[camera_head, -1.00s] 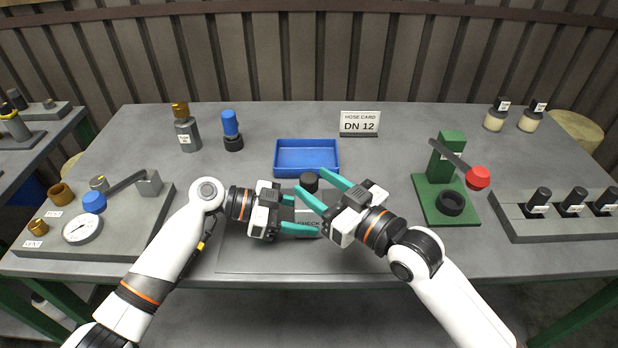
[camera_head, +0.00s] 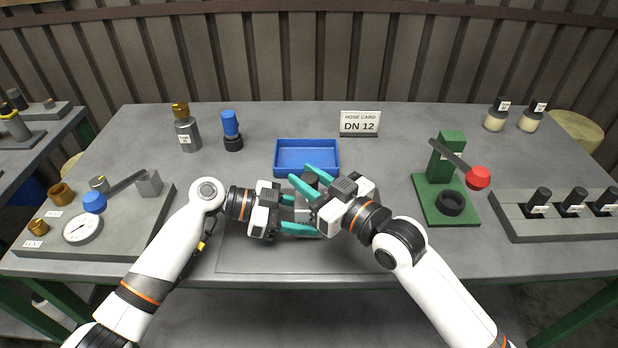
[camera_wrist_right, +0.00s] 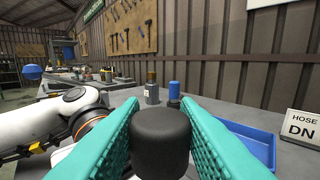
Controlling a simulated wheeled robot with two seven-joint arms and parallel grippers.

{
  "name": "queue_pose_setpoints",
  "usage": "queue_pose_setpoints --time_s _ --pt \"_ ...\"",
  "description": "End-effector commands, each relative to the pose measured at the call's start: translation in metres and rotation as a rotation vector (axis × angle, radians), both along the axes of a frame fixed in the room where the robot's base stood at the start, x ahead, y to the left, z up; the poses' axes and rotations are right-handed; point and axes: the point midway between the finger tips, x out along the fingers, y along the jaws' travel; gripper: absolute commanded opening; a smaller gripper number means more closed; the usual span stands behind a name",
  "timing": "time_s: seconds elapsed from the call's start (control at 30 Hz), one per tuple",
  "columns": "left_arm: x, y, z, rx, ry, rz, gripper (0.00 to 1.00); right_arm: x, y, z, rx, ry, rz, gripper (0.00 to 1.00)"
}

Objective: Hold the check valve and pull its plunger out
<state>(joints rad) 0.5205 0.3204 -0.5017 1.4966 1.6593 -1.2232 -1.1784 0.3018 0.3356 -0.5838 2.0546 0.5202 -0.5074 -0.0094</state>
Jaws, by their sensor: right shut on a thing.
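The check valve (camera_head: 306,214) is at the front middle of the table, a grey body mostly hidden by my grippers. Its plunger has a black round cap (camera_wrist_right: 161,138), which fills the space between the teal fingers in the right wrist view. The cap also shows as a dark patch in the head view. My right gripper (camera_head: 300,173) comes in from the right and is shut on this cap. My left gripper (camera_head: 296,214) comes in from the left, with one finger on the far side and one on the near side of the valve body. I cannot tell if these fingers touch it.
A blue tray (camera_head: 307,174) lies just behind the grippers. The hose card (camera_head: 360,123) stands behind it. A green press with a red-tipped lever (camera_head: 440,190) stands right, a gauge board (camera_head: 130,235) left. A grey bottle (camera_head: 187,132) and blue-topped part (camera_head: 231,130) stand back left.

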Motion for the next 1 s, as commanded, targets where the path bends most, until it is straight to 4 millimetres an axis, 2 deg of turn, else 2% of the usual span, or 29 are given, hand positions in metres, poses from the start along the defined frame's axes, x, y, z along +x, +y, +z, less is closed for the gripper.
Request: queue_pose_setpoints --time_s 0.17,0.37,0.4,0.53,0.83,1.0 --pt "0.0 0.0 -0.001 0.002 0.0 0.001 0.13 0.0 0.0 0.016 0.001 -0.005 0.0 0.0" --pt "0.0 0.001 -0.001 0.002 0.001 0.001 0.13 0.0 0.0 0.016 0.002 -0.004 -0.001 0.0" --pt "0.0 0.001 -0.001 0.002 0.001 0.001 0.13 0.0 0.0 0.016 0.003 -0.003 -0.001 0.3" --pt "0.0 0.001 -0.001 0.002 0.001 0.001 0.13 0.0 0.0 0.016 0.002 -0.002 -0.001 0.51" --pt "0.0 0.001 -0.001 0.002 0.001 0.0 0.13 -0.001 -0.001 0.015 0.001 -0.001 -0.001 0.51" --pt "0.0 0.0 -0.001 0.002 0.001 -0.001 0.13 -0.014 -0.015 0.014 -0.001 0.0 -0.001 0.51"
